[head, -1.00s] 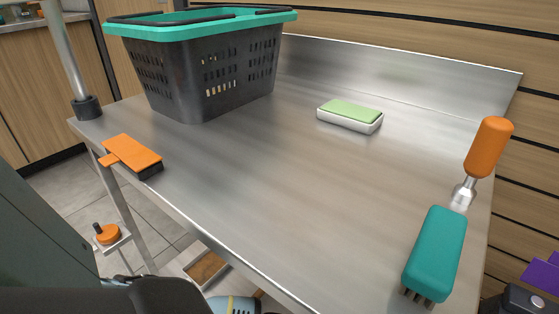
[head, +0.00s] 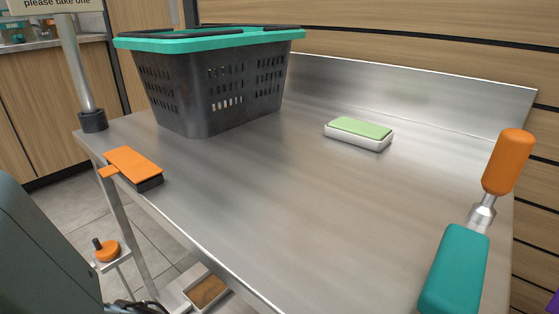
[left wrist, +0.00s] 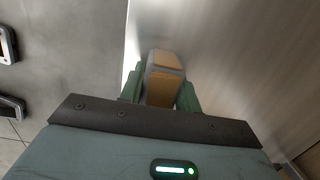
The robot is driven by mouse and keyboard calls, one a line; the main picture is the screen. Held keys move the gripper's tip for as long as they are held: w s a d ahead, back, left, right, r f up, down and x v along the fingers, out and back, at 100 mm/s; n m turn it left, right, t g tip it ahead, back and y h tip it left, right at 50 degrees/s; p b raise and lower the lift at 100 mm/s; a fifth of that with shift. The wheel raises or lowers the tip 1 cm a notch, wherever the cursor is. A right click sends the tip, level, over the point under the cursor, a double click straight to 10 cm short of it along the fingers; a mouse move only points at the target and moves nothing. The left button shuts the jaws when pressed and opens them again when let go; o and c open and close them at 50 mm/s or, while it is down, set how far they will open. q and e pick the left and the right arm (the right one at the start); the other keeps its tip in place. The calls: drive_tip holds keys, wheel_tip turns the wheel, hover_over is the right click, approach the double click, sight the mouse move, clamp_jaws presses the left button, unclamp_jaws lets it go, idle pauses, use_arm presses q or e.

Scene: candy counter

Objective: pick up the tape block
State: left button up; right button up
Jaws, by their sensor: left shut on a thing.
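The tape block (left wrist: 165,62), a tan block with a grey band, shows in the left wrist view. My left gripper (left wrist: 160,92) is shut on it, with one green finger on each side. The block's lower part is hidden behind the gripper. A pale strip and a smooth surface lie behind it; I cannot tell whether it touches that surface. The head view does not show the block or my left gripper. My right gripper is in neither view.
A metal counter (head: 260,215) holds a black basket (head: 215,95) with a teal rim, a green and white sponge-like block (head: 358,133), and an orange and dark tool (head: 135,165) at its left edge. A teal brush (head: 455,270) with an orange handle lies right. The counter's middle is clear.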

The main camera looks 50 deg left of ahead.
use_arm(q)
drive_tip(key=shift+r, duration=0.1)
